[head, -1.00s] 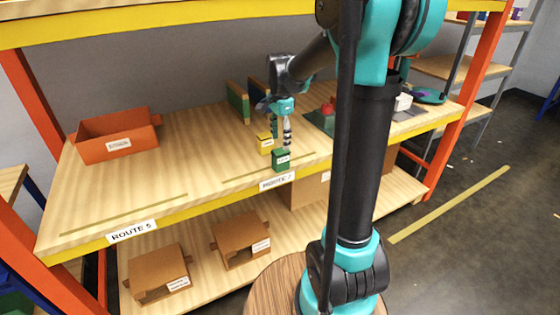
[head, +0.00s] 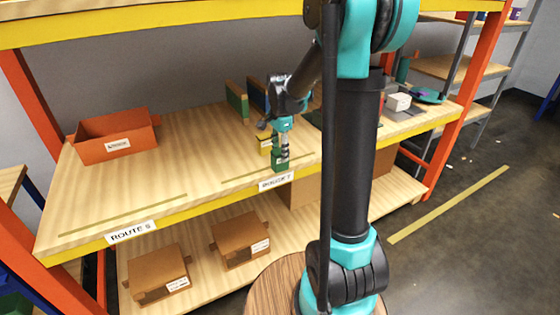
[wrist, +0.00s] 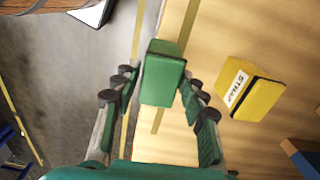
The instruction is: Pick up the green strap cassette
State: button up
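The green strap cassette (head: 280,162) stands near the front edge of the shelf, behind the ROUTE 7 label. In the wrist view the green cassette (wrist: 162,78) lies between and just ahead of the fingertips. My gripper (head: 281,150) is right above the cassette in the head view and partly hides it. In the wrist view my gripper (wrist: 157,90) has its fingers spread to both sides of the cassette, with the right one close to it; I cannot tell whether it touches. A yellow strap cassette (wrist: 255,92) lies to the right, labelled STRAP; it also shows behind my gripper (head: 265,145).
An orange bin (head: 116,137) stands at the shelf's left. Upright green and blue panels (head: 237,100) stand behind my gripper. A white box (head: 398,102) is to the right. The shelf between bin and cassettes is clear. Brown boxes (head: 240,240) are on the lower shelf.

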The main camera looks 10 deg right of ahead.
jog(key=c, duration=0.8)
jog(key=shift+r, duration=0.15)
